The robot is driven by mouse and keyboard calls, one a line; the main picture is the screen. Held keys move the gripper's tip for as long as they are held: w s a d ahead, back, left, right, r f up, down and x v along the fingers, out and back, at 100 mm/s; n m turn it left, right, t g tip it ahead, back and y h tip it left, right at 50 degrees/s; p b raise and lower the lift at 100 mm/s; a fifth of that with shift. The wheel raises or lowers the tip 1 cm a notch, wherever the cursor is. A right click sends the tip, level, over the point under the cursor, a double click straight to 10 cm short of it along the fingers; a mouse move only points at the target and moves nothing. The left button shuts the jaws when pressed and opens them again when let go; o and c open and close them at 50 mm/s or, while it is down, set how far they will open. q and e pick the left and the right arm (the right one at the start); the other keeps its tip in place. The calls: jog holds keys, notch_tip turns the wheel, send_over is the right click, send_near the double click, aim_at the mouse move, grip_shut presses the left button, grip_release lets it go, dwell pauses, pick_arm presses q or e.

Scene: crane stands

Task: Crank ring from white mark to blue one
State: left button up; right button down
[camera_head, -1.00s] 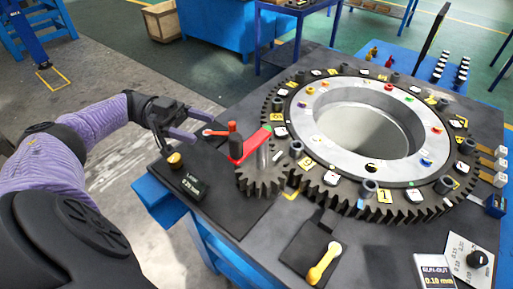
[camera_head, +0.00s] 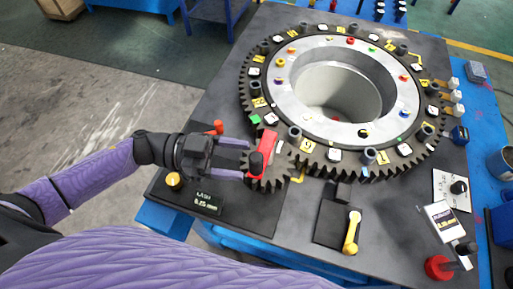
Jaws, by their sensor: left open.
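The large toothed ring (camera_head: 259,75) lies on the dark table, with a silver inner ring (camera_head: 290,108) bearing coloured dots. White and yellow tiles and dark posts sit around it. A blue dot (camera_head: 404,113) shows on the silver ring's right; I cannot tell which marks are the task's. A small pinion (camera_head: 279,178) meets the ring's near-left teeth. Above it is the red crank arm (camera_head: 268,142) with a dark upright knob (camera_head: 256,162). My left gripper (camera_head: 246,159) is open, its fingertips close to the knob; contact is unclear. My right gripper is out of view.
A small red-tipped lever (camera_head: 216,127) stands behind my left gripper. A yellow knob (camera_head: 173,180) and a small display (camera_head: 207,201) lie in front. A yellow-handled lever (camera_head: 351,232) and a red button (camera_head: 438,267) are on the near right.

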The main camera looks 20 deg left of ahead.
aim_at(265, 159)
pick_arm(q)
jog(key=d, duration=0.4)
jog(key=w+d, duration=0.1)
jog(key=d, duration=0.1)
jog(key=shift+a, duration=0.1)
grip_shut()
dwell(1.1)
